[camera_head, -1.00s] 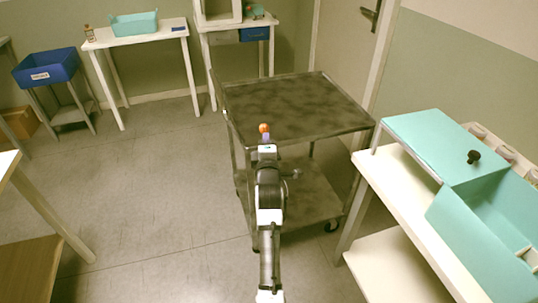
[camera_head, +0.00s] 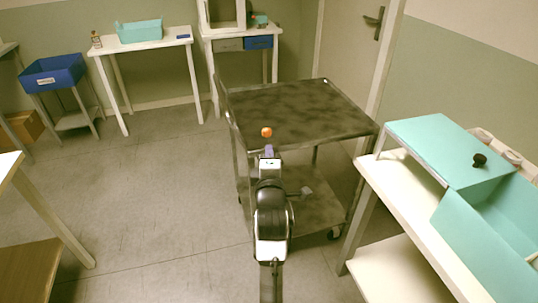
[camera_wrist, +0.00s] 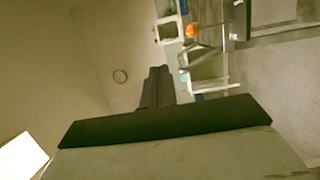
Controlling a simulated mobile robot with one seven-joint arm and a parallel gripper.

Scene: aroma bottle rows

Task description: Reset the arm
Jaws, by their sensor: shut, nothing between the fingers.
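My arm reaches forward in the middle of the head view, in front of the dark cart (camera_head: 300,112). My gripper (camera_head: 269,149) is at its far end, by the cart's near edge. In the wrist view the dark fingers (camera_wrist: 157,86) are together with nothing between them. A small orange thing (camera_head: 267,132) shows just beyond the gripper tip. It also shows in the wrist view (camera_wrist: 191,30), apart from the fingers. I cannot tell what it is or what it rests on.
A white table (camera_head: 400,210) with a teal box (camera_head: 480,235) stands at the right. A blue bin (camera_head: 52,73) on a stand and a white table (camera_head: 140,41) with a teal tray (camera_head: 139,31) are at the back left. Open floor (camera_head: 150,190) lies left of the arm.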

